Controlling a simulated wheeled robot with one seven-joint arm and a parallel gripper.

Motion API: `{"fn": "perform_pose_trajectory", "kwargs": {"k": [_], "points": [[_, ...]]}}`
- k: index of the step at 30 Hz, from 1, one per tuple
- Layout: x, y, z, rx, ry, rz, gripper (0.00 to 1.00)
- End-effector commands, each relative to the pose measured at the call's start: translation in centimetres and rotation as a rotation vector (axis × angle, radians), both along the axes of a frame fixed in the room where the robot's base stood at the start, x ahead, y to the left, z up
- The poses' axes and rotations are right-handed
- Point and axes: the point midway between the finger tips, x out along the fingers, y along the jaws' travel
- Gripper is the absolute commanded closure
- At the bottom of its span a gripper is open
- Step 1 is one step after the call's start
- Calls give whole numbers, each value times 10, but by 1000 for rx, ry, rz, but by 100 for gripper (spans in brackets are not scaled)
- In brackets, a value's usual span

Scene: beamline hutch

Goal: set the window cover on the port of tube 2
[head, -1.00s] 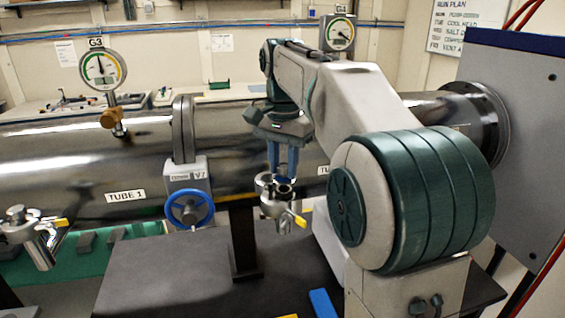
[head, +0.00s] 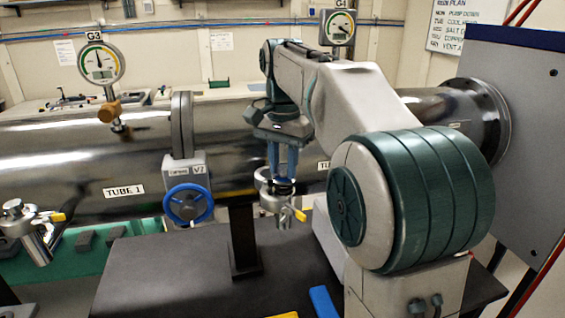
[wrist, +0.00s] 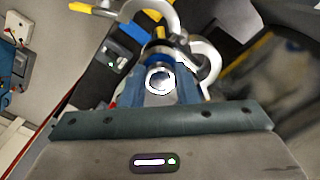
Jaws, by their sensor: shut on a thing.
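My gripper (head: 283,176) points down just over the port of tube 2 (head: 277,204), a short metal stub with an open-looking clamp and a yellow lever. In the wrist view my gripper (wrist: 161,88) has its blue-grey fingers shut on the window cover (wrist: 160,79), a small round piece with a shiny centre and pale ring. The cover is at or very close to the port mouth; whether it touches is hidden by the fingers. The clamp (wrist: 205,62) curves around the port in the wrist view. The tube 2 label is partly hidden by my arm.
Tube 1 (head: 70,185) has a similar port with a yellow-levered clamp (head: 28,230) at the left. A blue valve wheel (head: 188,205) and gauge G3 (head: 101,62) stand left of my gripper. A grey panel (head: 520,150) stands at the right.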

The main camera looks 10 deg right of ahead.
Motion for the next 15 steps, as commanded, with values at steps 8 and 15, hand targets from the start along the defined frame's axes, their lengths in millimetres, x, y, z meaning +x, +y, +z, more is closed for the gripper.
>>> {"fn": "perform_pose_trajectory", "kwargs": {"k": [8,15], "points": [[0,0,-5,0,0,0,96],[0,0,-8,0,0,0,96]]}}
